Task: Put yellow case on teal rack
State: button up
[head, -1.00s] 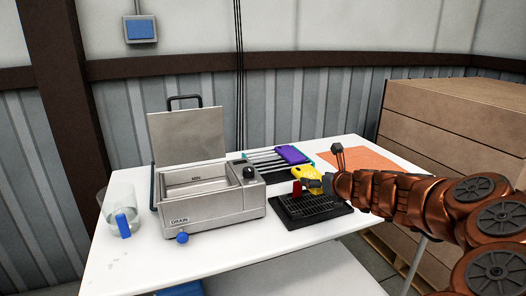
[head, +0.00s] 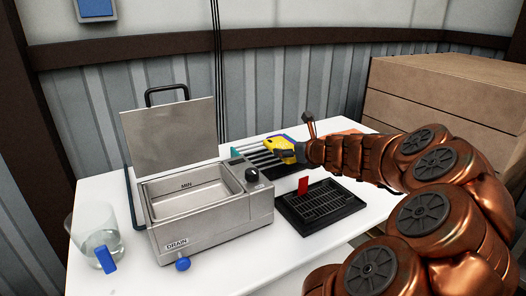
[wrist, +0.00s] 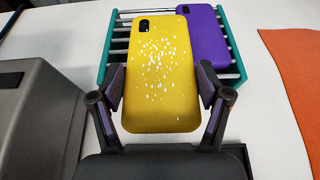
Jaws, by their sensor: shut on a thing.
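The yellow case (wrist: 161,80), speckled white, is held between the fingers of my gripper (wrist: 159,104). In the wrist view its far end overlaps the teal rack (wrist: 233,52); I cannot tell if it touches the rack's bars. In the head view the yellow case (head: 279,148) is at the rack's bars (head: 252,155), with my gripper (head: 298,150) at its right. A purple case (wrist: 205,38) lies on the rack's right part in the wrist view, just right of the yellow case.
A black drip grid (head: 325,212) with a red piece (head: 303,185) stands in front of the rack. A steel bath (head: 208,212) with a raised lid is on the left, beside a glass beaker (head: 88,235). An orange mat (wrist: 297,70) lies right of the rack.

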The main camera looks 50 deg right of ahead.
send_over(263, 157)
jog(key=shift+a+f, duration=0.1)
jog(key=shift+f, duration=0.45)
jog(key=shift+f+b, duration=0.65)
jog(key=shift+f, duration=1.15)
jog(key=shift+s, duration=0.1)
jog(key=o, duration=1)
jog(key=shift+s+r, duration=0.35)
jog(key=shift+s, duration=0.1)
jog(key=shift+p+v, duration=0.5)
jog(key=shift+v, duration=5)
